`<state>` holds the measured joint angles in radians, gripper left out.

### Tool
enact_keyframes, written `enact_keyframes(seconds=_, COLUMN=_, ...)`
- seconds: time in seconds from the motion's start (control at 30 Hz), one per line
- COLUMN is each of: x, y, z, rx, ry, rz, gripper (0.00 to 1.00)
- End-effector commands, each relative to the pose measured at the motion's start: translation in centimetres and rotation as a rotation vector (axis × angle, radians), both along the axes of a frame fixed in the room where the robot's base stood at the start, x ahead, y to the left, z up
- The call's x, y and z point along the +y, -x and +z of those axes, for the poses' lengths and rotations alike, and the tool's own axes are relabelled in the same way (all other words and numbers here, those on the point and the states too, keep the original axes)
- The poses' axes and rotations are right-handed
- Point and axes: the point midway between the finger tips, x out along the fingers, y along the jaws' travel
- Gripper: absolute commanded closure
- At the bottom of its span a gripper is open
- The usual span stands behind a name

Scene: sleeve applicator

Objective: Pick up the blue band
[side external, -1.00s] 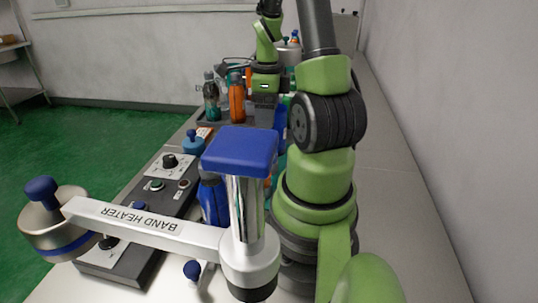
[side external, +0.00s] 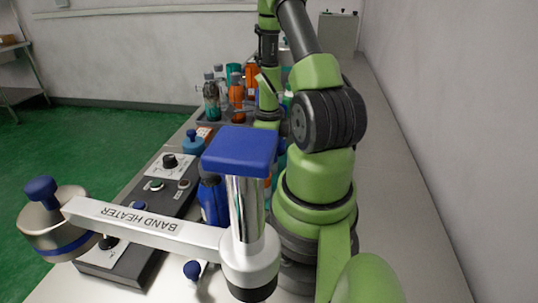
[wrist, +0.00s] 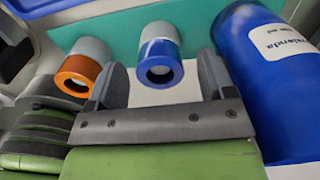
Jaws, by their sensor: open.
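The blue band (wrist: 159,52) is a blue ring around a short grey-topped cylinder with a dark hole in its near end, upper middle in the wrist view. My gripper (wrist: 162,74) is open, with one finger to the left of the blue band and one to the right. The band appears in line with the gap between the fingers; whether they touch it I cannot tell. In the side external view the blue band cannot be made out, and my fingers are hidden.
A matching orange band (wrist: 79,70) is just left of my left finger. A large blue bottle (wrist: 262,70) with a white label stands close on the right. In the side external view, the band heater (side external: 140,222) crosses the foreground, and bottles (side external: 236,92) stand in a tray behind.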

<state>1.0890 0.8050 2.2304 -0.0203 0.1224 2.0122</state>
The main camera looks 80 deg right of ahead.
Motion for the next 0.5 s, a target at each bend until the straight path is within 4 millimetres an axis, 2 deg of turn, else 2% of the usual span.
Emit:
enact_keyframes(seconds=0.2, x=-0.01, y=0.0, z=-0.06, rx=0.0, ry=0.0, rz=0.0, gripper=0.24)
enact_keyframes(seconds=0.43, x=-0.01, y=0.01, z=-0.04, rx=0.0, ry=0.0, rz=0.0, gripper=0.77)
enact_keyframes(seconds=0.5, x=-0.01, y=0.01, z=-0.04, rx=0.0, ry=0.0, rz=0.0, gripper=0.77)
